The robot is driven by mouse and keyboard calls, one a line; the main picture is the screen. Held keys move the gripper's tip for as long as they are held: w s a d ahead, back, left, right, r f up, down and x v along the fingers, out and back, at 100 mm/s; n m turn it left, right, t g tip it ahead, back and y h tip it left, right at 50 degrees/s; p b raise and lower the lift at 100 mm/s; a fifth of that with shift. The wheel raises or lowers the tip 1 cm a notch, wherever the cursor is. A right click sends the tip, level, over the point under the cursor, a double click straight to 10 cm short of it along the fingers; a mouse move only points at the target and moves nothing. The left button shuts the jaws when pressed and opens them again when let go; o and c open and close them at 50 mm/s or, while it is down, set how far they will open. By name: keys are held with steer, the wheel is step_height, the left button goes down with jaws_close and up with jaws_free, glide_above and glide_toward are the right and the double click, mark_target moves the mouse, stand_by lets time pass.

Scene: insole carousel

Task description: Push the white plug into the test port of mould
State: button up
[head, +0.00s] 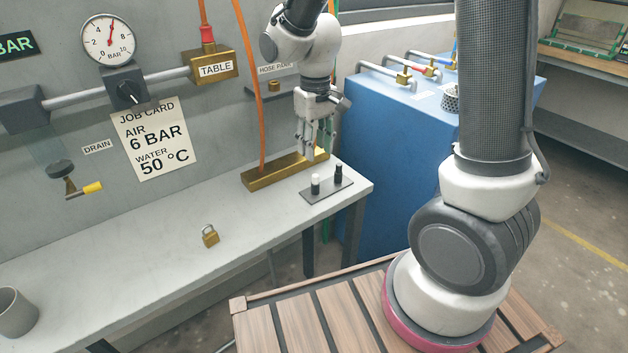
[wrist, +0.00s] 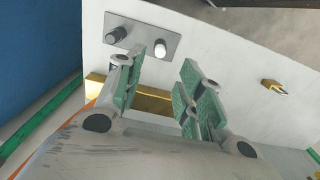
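The white plug (head: 315,184) stands upright on a small dark plate (head: 327,191) near the right end of the grey bench. It also shows in the wrist view (wrist: 160,48), beyond my fingertips. A black plug (head: 338,173) stands beside it on the same plate. My gripper (head: 314,143) points down above the bench, behind the plate and over a long brass block (head: 284,172). In the wrist view my gripper (wrist: 162,72) has its green-padded fingers apart with nothing between them. I cannot identify the mould or its test port in either view.
A brass padlock (head: 210,236) lies mid-bench and a grey cup (head: 14,312) stands at the left. An orange hose (head: 253,100) hangs behind my gripper. A blue cabinet (head: 385,150) stands right of the bench. The bench top between padlock and plate is clear.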

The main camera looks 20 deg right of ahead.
mark_target(315, 175)
steer(key=shift+f, duration=4.5)
jaws_close()
steer(key=shift+r, duration=0.15)
steer(key=shift+r, duration=2.85)
step_height(315, 175, up, 7)
